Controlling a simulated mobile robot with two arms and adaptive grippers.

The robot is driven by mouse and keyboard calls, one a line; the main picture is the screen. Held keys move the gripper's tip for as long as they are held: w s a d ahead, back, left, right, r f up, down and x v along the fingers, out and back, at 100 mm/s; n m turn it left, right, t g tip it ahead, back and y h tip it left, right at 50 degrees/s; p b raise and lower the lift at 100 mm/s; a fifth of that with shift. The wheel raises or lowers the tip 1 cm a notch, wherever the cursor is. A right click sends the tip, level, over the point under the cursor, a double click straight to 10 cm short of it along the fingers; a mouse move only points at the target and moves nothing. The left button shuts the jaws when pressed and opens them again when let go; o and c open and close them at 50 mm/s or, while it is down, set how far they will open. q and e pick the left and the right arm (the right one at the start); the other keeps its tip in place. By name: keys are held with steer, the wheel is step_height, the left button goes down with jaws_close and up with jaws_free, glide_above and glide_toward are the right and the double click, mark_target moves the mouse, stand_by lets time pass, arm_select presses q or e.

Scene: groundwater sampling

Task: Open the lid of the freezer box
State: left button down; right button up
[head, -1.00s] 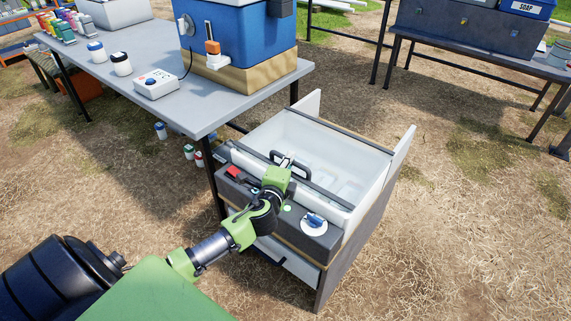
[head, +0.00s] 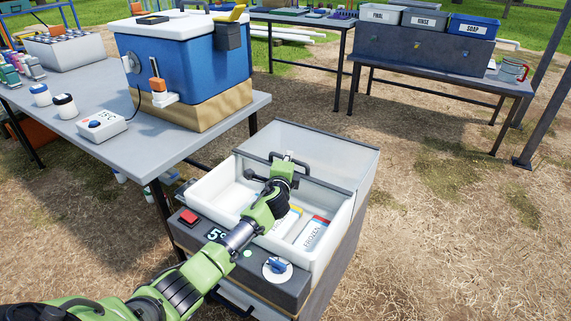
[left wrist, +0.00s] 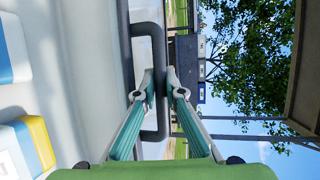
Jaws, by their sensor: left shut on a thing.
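The freezer box (head: 240,280) stands on the ground beside the table. Its clear lid (head: 335,155) with a dark front edge is back at the rear of the box, and the front part of the white interior is uncovered. Packs marked FROZEN (head: 313,233) lie inside. My left gripper (head: 288,160) is shut on the black lid handle (head: 305,168). In the left wrist view the handle (left wrist: 148,30) passes between the fingertips (left wrist: 160,90), and colored packs (left wrist: 35,140) show at left. My right gripper is not in view.
A grey table (head: 175,145) with a blue cooler (head: 190,60) stands at the left, close to the box. Another table with labelled bins (head: 425,20) is at the back right. Dry grass (head: 470,250) right of the box is free.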

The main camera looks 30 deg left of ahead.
arm_select(q)
steer(key=shift+w, duration=0.4)
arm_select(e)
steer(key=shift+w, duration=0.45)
arm_select(q)
steer(key=c, duration=2.4)
jaws_free()
steer(key=shift+o, duration=0.2)
steer(key=shift+s, duration=0.1)
steer(key=v, duration=1.2)
steer(key=shift+d+f, duration=0.15)
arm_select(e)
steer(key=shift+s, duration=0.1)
